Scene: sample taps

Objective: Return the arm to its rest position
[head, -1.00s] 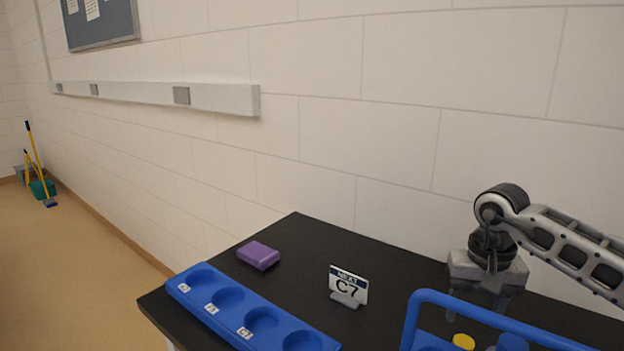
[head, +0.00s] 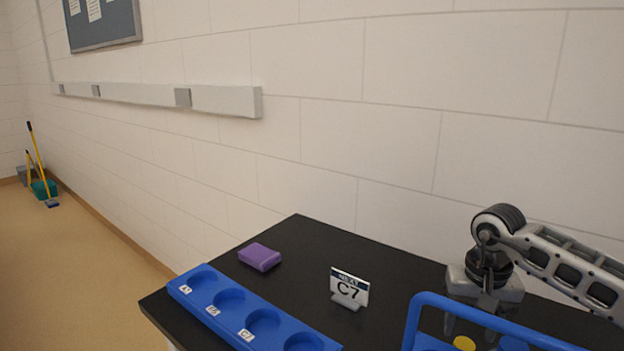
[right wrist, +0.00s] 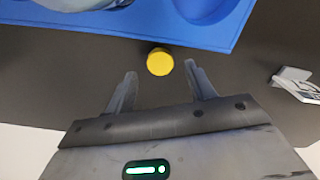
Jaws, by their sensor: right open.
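My right gripper (head: 472,322) is at the right of the head view, pointing down over the black table, behind a blue handle. In the right wrist view its two fingers (right wrist: 160,70) are apart. A round yellow cap (right wrist: 159,62) shows between and just beyond the fingertips, with dark tabletop around it. The yellow cap also shows at the bottom of the head view (head: 464,343). My left gripper is not in view.
A blue handle (head: 480,314) stands in front of the gripper. A blue rack (head: 190,298) with round labelled recesses lies at the front left. A purple block (head: 260,257) and a C7 sign (head: 349,288) stand on the black table (head: 300,240). A wall rises behind.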

